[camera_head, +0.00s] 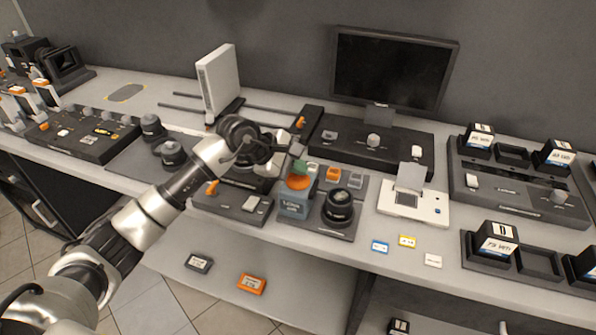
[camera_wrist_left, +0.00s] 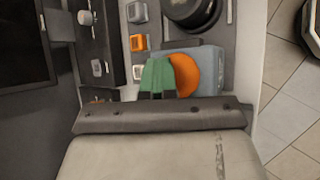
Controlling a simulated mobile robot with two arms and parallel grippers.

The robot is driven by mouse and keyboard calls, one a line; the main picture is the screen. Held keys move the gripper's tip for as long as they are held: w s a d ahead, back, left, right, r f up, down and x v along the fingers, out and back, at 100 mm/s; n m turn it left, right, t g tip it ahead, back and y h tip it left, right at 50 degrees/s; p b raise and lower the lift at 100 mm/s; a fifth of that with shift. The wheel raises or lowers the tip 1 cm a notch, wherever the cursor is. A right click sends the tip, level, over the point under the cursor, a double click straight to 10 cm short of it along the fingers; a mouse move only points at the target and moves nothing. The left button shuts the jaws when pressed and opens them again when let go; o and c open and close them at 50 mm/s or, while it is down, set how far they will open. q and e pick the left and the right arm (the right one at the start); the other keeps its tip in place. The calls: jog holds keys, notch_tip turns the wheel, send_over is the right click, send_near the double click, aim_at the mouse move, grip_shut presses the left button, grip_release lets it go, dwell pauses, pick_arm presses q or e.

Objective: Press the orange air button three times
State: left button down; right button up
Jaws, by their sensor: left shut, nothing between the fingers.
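The orange air button (camera_head: 298,182) is a round orange cap on top of a blue-grey box (camera_head: 293,205) at the front of the bench. My left gripper (camera_head: 300,167) is shut and empty, with its green fingertips right at the button's far edge in the head view. In the left wrist view the green fingertips (camera_wrist_left: 157,76) overlap one side of the orange cap (camera_wrist_left: 186,75) and hide part of it. I cannot tell whether they touch it. My right gripper is not in view.
A black round knob (camera_head: 338,207) stands close to the right of the box. Small orange (camera_head: 333,174) and grey (camera_head: 355,181) switches sit behind it. A monitor (camera_head: 392,68) stands at the back, and a white device (camera_head: 410,202) lies to the right.

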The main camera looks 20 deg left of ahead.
aim_at(297, 177)
pick_arm(q)
jog(key=shift+r+p, duration=0.4)
jog(key=shift+r, duration=0.65)
notch_tip(297, 177, up, 5)
jog(key=shift+r+p, duration=0.1)
jog(key=shift+p, duration=0.9)
dwell(1.5)
